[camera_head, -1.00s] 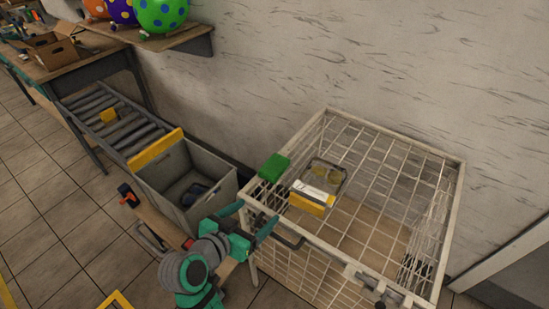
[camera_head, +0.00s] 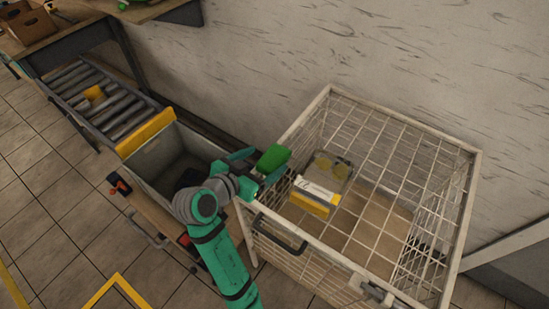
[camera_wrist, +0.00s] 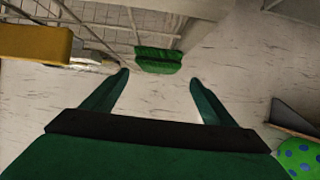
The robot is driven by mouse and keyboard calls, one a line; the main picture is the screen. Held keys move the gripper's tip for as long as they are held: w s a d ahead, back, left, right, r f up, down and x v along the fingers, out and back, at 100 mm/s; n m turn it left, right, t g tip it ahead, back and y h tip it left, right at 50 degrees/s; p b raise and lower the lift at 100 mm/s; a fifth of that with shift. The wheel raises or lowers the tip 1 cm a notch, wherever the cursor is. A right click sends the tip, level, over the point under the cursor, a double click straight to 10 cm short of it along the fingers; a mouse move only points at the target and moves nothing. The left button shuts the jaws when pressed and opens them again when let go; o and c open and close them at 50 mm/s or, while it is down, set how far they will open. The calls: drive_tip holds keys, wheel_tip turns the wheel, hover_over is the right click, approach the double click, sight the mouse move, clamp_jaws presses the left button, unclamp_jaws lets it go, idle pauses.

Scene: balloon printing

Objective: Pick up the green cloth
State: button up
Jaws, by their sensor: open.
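The green cloth (camera_head: 272,158) is a folded bundle at the left rim of the wire cage, in the head view. In the wrist view the cloth (camera_wrist: 158,60) lies ahead of and between my fingertips, against the cage's bars. My gripper (camera_head: 258,165) is beside the cloth, with its fingers spread. In the wrist view my gripper (camera_wrist: 158,78) shows a wide empty gap between two green fingers, the cloth just beyond their tips. In the head view the fingers partly overlap the cloth's edge, so I cannot tell whether they touch it.
The wire cage (camera_head: 470,200) has a yellow-and-white box (camera_head: 316,196) at its left side and a dark handle (camera_head: 280,236) on its front. A grey bin (camera_head: 150,165) stands left of my arm, by a roller conveyor (camera_head: 95,95). A wall is behind.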

sight(274, 158)
drive_tip(key=x, duration=0.4)
drive_tip(key=shift+d+f, duration=0.35)
drive_tip(key=shift+w+d+f, duration=0.2)
drive_tip(key=shift+w, duration=0.25)
drive_tip(key=shift+s+a, duration=0.15)
drive_tip(key=c, duration=1.2)
